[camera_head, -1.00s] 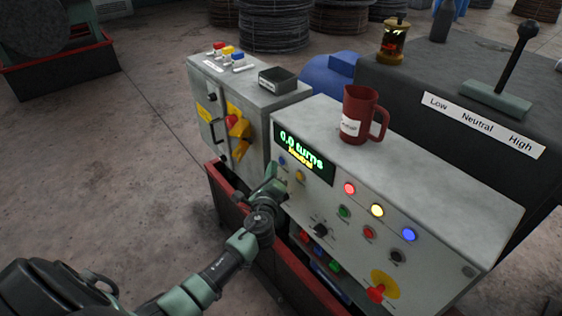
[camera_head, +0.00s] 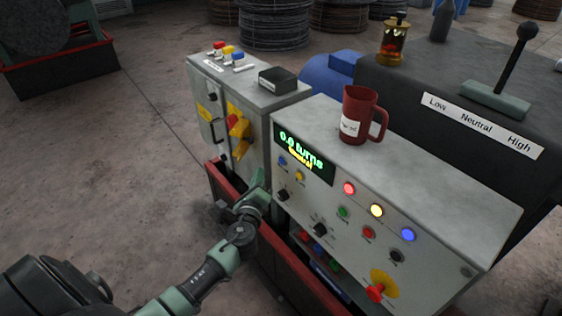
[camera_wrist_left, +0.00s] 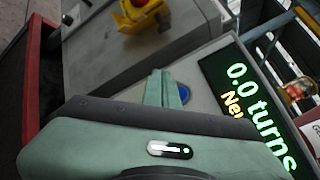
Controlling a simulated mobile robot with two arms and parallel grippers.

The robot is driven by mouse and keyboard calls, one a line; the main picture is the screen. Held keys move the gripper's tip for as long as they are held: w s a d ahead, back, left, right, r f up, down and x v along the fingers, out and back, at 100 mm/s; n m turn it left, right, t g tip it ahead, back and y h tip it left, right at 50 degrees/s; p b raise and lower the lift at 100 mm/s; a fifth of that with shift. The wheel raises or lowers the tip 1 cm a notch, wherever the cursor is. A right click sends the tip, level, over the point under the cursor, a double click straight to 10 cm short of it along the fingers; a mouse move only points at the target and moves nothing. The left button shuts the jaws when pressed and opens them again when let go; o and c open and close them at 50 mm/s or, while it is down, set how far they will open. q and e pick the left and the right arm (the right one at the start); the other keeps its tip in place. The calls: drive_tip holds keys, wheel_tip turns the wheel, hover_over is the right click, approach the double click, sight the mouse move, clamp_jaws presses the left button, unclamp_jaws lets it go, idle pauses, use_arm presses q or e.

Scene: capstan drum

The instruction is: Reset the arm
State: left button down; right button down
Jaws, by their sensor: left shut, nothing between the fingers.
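My left gripper (camera_head: 257,182) is shut and empty, at the left edge of the grey control panel (camera_head: 330,205), clear of its knobs. In the left wrist view the closed green fingers (camera_wrist_left: 162,88) point toward a blue button (camera_wrist_left: 184,93) on the panel's face, partly hidden by them. The display (camera_head: 304,154) reads "0.0 turns" in green, with a blurred yellow line below; it also shows in the left wrist view (camera_wrist_left: 245,95). My right gripper is in neither view.
A red mug (camera_head: 358,115) stands on the panel's top. A red emergency-style knob (camera_head: 375,292) sits low on the panel. A lever (camera_head: 515,65) stands behind a "Low Neutral High" label (camera_head: 483,124). A smaller cabinet (camera_head: 240,100) adjoins at left. The floor (camera_head: 120,150) at left is clear.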

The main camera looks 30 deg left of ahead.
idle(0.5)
use_arm(q)
drive_tip(key=s+d+f+n+g+h, duration=0.1)
drive_tip(key=s+d+f+n+g, duration=0.3)
drive_tip(key=f, duration=0.7)
drive_tip(key=s+a+f+n+g+h, duration=0.1)
drive_tip(key=s+f+h, duration=0.1)
drive_tip(key=s+f, duration=0.65)
drive_tip(key=s+d+f+n+g+h, duration=0.1)
drive_tip(key=s+d+f+n+g, duration=0.2)
drive_tip(key=f, duration=1)
drive_tip(key=s+d+f+n+g+h, duration=0.1)
drive_tip(key=s+f, duration=0.4)
drive_tip(key=s, duration=0.6)
drive_tip(key=s+d+f+n+g+h, duration=0.1)
drive_tip(key=s+d+f+n+g, duration=0.2)
drive_tip(key=s, duration=0.9)
drive_tip(key=s+d+f+n+g, duration=0.2)
drive_tip(key=s+d+f+n, duration=0.2)
drive_tip(key=s+f+n, duration=0.3)
drive_tip(key=s+f, duration=0.2)
drive_tip(key=s, duration=0.3)
drive_tip(key=shift+g+h+b, duration=0.4)
